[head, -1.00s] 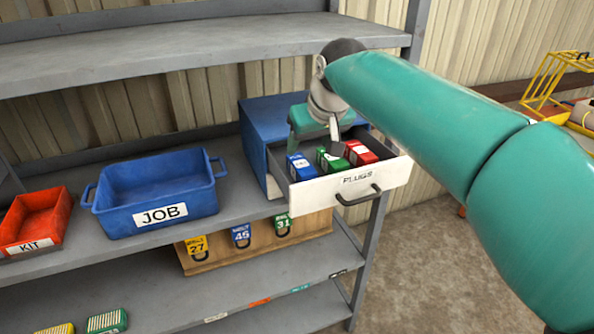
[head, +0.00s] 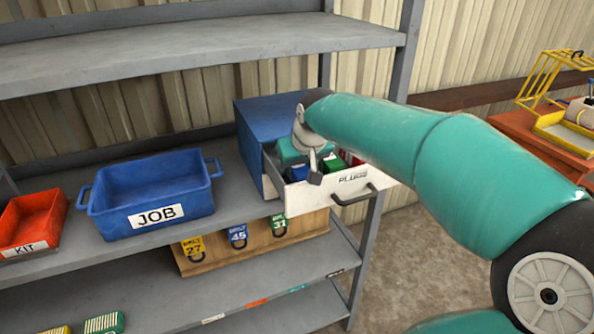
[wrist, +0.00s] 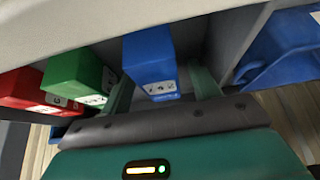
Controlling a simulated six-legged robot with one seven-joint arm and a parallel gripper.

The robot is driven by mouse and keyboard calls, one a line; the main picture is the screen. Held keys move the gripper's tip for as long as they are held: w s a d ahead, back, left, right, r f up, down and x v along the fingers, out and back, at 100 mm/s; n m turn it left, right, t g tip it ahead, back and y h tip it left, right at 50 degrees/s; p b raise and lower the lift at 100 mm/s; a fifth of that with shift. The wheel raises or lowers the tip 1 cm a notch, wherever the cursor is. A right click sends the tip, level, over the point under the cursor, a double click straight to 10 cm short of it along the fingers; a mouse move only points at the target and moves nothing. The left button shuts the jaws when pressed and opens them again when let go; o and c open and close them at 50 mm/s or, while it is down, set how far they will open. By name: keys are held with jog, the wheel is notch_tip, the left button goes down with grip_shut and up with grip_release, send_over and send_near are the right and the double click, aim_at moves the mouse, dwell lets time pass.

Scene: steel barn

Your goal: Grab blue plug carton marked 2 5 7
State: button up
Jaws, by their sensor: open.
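The blue carton (wrist: 148,58) stands in the open drawer labelled PLUGS (head: 352,186); its white label is too small to read. In the wrist view it lies between the two fingers of my gripper (wrist: 162,88), which is open, one finger on each side. I cannot tell whether the fingers touch it. In the head view my gripper (head: 312,172) hangs over the drawer's left part and hides most of the blue carton (head: 296,174). A green carton (wrist: 78,78) stands beside the blue one, with a red carton (wrist: 25,88) beyond it.
A blue JOB bin (head: 150,190) stands on the shelf left of the drawer, and a red KIT tray (head: 32,222) farther left. An upper shelf (head: 200,42) runs above. Lock tags hang on a wooden board (head: 255,243) below the drawer.

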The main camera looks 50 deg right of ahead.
jog(key=c, duration=1.1)
jog(key=shift+r, duration=0.1)
